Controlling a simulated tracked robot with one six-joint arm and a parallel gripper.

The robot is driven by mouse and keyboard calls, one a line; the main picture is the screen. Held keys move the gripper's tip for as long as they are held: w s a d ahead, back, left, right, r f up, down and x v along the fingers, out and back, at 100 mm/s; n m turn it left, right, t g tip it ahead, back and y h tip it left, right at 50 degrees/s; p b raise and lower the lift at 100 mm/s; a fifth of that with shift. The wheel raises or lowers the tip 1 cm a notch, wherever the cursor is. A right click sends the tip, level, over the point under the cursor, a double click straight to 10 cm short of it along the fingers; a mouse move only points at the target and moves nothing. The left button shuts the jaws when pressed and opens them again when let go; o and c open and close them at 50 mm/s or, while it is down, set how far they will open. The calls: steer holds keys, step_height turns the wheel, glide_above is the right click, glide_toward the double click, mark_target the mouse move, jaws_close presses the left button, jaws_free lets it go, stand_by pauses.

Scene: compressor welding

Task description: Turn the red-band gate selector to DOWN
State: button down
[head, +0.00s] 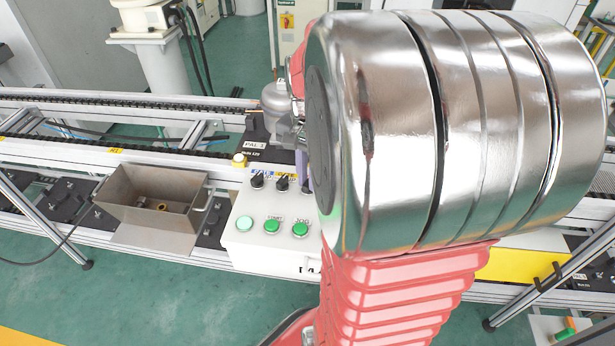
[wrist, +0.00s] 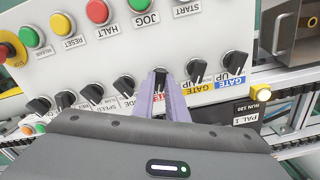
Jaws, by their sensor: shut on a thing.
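The red-band gate selector is a dark knob (wrist: 159,78) in the wrist view, on the control box's panel, seen upside down. Part of its red label (wrist: 154,98) shows beside a finger. My gripper (wrist: 164,84) has its two purple fingers shut on this knob, and they hide most of it. I cannot tell which way its pointer faces. The yellow-band gate selector (wrist: 196,69) and the blue-band gate selector (wrist: 235,63) stand to its right. In the head view my arm covers the red-band selector; a purple finger (head: 304,170) shows at the arm's edge.
Left of the held knob in the wrist view are more black selectors (wrist: 92,93), close to the fingers. Beyond are push buttons (wrist: 97,12) and a red emergency stop (wrist: 10,50). In the head view a metal bin (head: 155,205) stands left of the white control box (head: 262,255).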

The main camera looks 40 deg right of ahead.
steer(key=shift+s, duration=0.1)
steer(key=n, duration=0.4)
steer(key=shift+n, duration=2.4)
steer(key=c, duration=1.8)
jaws_free()
steer(key=shift+o, duration=0.2)
step_height(320, 180, up, 14)
steer(key=shift+f, duration=0.15)
